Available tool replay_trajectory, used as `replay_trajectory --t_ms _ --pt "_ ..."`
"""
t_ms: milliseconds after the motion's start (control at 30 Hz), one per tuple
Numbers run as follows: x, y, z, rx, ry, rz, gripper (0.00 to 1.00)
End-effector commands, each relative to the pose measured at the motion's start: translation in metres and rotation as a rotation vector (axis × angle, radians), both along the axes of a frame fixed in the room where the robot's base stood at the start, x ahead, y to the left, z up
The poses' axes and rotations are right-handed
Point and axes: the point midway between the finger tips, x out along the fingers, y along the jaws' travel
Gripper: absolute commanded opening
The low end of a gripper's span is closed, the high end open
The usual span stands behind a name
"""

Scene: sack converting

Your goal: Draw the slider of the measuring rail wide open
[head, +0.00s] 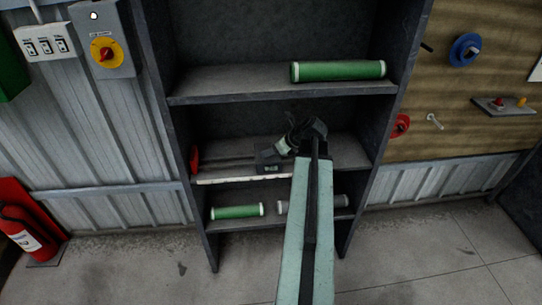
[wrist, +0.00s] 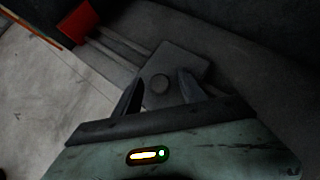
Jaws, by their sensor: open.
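The measuring rail (head: 228,161) lies along the middle shelf, with a red end block (head: 194,159) at its left. The red block also shows at the upper left in the wrist view (wrist: 78,21). In the wrist view the slider (wrist: 178,65) has a round knob (wrist: 159,84) on top. My gripper (head: 281,150) is open at the slider. Its fingers (wrist: 159,92) stand on either side of the knob; I cannot tell whether they touch it.
A shelf board (head: 235,90) with a green roll (head: 338,71) is above. Below lie a green roll (head: 237,211) and a grey roll (head: 325,202). The dark side walls (head: 169,125) bound the shelf. A fire extinguisher (head: 22,229) stands at lower left.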

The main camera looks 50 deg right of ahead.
Motion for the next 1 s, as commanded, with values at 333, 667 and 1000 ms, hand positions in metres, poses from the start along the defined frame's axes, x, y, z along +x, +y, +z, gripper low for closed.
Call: replay_trajectory --t_ms 333,667,1000 --pt "0.0063 0.0014 -0.0049 0.000 0.000 0.001 0.34" --pt "0.0063 0.0016 -0.0050 -0.001 0.000 0.002 0.00" --pt "0.0065 0.0019 -0.0051 -0.001 0.001 0.004 0.00"
